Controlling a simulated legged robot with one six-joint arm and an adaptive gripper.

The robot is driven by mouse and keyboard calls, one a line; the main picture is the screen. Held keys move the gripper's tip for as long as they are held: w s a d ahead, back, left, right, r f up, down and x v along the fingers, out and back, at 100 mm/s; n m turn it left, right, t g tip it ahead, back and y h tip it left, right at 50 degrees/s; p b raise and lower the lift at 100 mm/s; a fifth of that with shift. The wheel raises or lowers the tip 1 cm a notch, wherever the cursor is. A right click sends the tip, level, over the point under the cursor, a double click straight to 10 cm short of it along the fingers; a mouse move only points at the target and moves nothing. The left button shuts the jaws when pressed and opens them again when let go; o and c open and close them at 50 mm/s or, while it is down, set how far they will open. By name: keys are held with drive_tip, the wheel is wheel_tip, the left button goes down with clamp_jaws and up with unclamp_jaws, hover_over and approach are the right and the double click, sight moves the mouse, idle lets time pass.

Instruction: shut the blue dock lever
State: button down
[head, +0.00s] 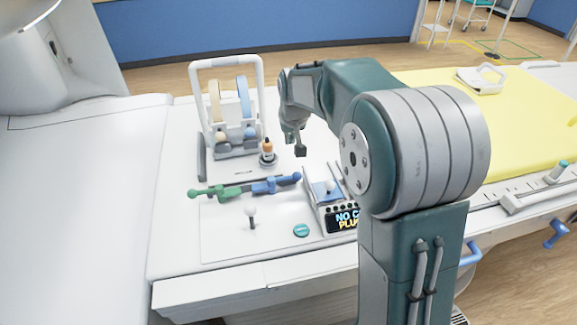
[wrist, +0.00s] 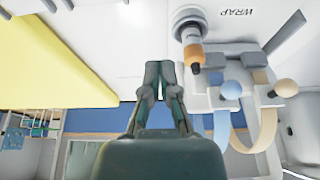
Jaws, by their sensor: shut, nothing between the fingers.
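The blue lever (head: 277,184) with a round blue knob lies on the white board, end to end with a green lever (head: 222,191) that has its own knob. Both lie low and roughly level across the board. My gripper (head: 300,150) hangs above the board, behind and above the blue knob and apart from it. In the wrist view my gripper (wrist: 158,70) has its fingers together and empty. The blue lever does not show in the wrist view.
A white rack with straps (head: 203,100) and an orange-topped bottle (head: 267,148) stand behind the levers. A device with a display (head: 343,220) stands at right. Blue handles (head: 555,235) hang at the table edge.

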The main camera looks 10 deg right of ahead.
drive_tip(key=x, duration=0.9)
drive_tip(key=shift+a+f, duration=0.2)
drive_tip(key=shift+a, duration=0.05)
drive_tip(key=shift+f, duration=0.35)
drive_tip(key=shift+s+a+f, duration=0.1)
drive_tip(key=shift+s+f, duration=0.05)
drive_tip(key=shift+s, duration=0.75)
drive_tip(key=shift+s+a+f, duration=0.1)
drive_tip(key=shift+s, duration=0.8)
